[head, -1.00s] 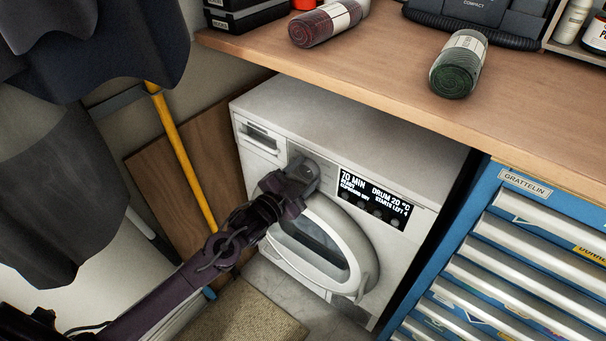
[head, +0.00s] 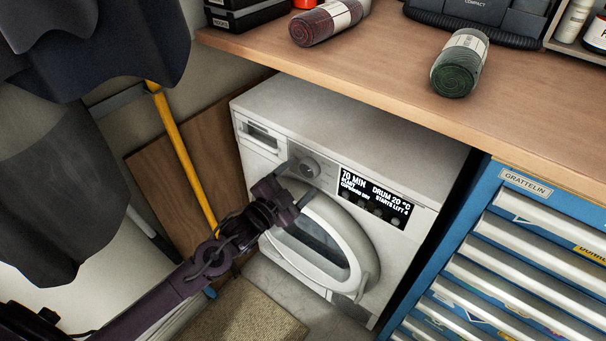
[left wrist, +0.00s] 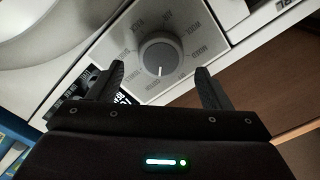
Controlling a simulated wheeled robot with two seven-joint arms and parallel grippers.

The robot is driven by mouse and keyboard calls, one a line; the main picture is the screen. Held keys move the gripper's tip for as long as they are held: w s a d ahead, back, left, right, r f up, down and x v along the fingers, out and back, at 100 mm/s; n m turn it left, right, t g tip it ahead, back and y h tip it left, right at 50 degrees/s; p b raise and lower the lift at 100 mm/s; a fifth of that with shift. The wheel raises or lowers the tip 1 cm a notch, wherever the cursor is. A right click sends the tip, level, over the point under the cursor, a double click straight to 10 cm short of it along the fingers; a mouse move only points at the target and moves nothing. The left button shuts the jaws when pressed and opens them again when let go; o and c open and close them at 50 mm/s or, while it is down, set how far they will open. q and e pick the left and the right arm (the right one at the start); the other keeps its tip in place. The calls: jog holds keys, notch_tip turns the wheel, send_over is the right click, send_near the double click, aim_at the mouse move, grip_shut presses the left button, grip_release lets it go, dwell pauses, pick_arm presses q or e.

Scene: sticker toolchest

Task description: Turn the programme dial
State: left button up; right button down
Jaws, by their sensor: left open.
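The programme dial (head: 307,168) is a round grey knob on the front panel of the white washing machine (head: 345,122). The left wrist view shows the dial (left wrist: 160,56) with a pale pointer line and programme words around it, including COTTON, WOOL and MIXED. My left gripper (head: 297,184) is open, just in front of and slightly below the dial. In the left wrist view its two fingers (left wrist: 160,78) stand either side of the dial, apart from it. The display (head: 375,197) reads 70 MIN, DRUM 20 °C and STARTS LEFT 4. My right gripper is not in view.
A blue drawer cabinet (head: 480,205) stands at the right. A yellow pole (head: 180,150) and hanging dark clothes (head: 95,45) are at the left. The round machine door (head: 322,245) is below the dial.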

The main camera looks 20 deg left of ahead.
pick_arm(q)
jog(key=shift+v, duration=2.6)
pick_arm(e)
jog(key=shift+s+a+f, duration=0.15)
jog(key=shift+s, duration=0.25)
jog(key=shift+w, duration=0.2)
